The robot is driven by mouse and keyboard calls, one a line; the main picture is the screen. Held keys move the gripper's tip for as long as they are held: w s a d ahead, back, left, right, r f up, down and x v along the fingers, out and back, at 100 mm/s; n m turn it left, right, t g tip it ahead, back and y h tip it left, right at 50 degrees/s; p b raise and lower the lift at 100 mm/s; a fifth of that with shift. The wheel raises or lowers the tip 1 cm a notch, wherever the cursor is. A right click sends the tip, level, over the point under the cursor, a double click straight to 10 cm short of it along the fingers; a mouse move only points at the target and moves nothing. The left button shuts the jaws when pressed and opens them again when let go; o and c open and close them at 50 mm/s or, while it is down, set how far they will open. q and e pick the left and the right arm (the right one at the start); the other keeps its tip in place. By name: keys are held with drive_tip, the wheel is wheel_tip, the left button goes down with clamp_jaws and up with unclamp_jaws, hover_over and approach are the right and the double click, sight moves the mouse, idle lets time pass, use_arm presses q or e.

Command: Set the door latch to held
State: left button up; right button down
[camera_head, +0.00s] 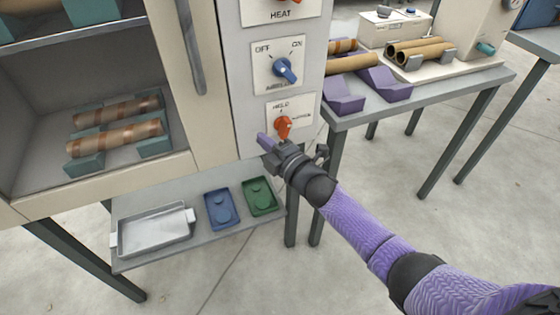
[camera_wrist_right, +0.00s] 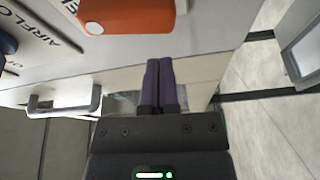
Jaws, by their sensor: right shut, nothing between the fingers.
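The door latch (camera_head: 283,127) is an orange-red knob on a white plate marked HELD at the bottom of the control column. In the head view its pointer looks roughly upright, toward the HELD side; its exact setting is hard to tell. It also shows large as an orange block (camera_wrist_right: 127,14) at the top of the right wrist view. My right gripper (camera_head: 264,140) is just below and left of the knob, and its purple fingers (camera_wrist_right: 159,82) are shut and empty. They appear apart from the knob. My left gripper is not in view.
A blue airflow knob (camera_head: 286,70) sits above the latch, with a HEAT plate (camera_head: 284,10) higher up. The open oven chamber (camera_head: 45,150) at left holds wrapped tubes. A lower shelf (camera_head: 150,262) carries trays. A side table (camera_head: 440,100) stands at right.

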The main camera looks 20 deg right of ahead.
use_arm(q)
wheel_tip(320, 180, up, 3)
drive_tip(key=p, duration=0.3)
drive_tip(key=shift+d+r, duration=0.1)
use_arm(e)
drive_tip(key=v, duration=0.9)
drive_tip(key=shift+s+f, duration=0.25)
drive_tip(key=shift+s, duration=0.2)
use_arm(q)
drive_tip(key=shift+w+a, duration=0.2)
